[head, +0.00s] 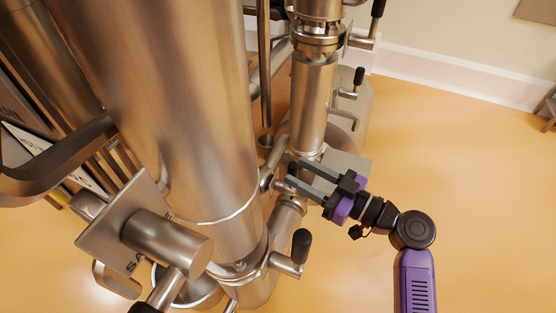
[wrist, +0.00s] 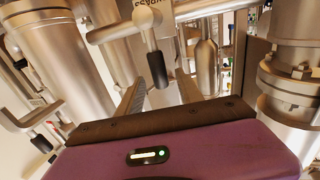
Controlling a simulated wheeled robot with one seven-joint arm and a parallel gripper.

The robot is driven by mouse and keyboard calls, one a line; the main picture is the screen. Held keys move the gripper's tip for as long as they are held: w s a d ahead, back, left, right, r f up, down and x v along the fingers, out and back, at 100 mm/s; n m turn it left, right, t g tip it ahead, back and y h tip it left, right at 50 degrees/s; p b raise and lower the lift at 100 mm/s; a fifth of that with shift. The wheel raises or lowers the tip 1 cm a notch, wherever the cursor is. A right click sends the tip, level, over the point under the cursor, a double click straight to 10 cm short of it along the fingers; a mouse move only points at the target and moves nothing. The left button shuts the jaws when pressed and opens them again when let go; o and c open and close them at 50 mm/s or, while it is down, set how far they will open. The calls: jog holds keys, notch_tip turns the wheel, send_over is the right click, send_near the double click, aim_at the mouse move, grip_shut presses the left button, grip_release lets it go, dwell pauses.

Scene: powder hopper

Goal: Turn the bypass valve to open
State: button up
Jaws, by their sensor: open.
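In the wrist view, a steel lever with a black grip (wrist: 157,68) hangs from a round hub on a horizontal pipe. My gripper (head: 292,174) is at the pipework right of the big steel column in the head view. Its two grey fingers are apart and empty. In the wrist view the black grip appears between the fingers (wrist: 160,88), apparently beyond them; contact is not visible. In the head view I cannot clearly match this lever.
The big steel column (head: 180,110) stands left of my gripper. Another black-gripped handle (head: 301,246) is below it, and a further one (head: 358,76) is above. A marked plate (head: 115,225) stands lower left. Open floor (head: 470,170) lies to the right.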

jog(key=b+x, duration=0.1)
jog(key=x, duration=0.4)
jog(key=shift+w+a, duration=0.2)
jog(key=shift+a, duration=0.1)
jog(key=shift+c, duration=0.4)
grip_shut()
dwell(0.8)
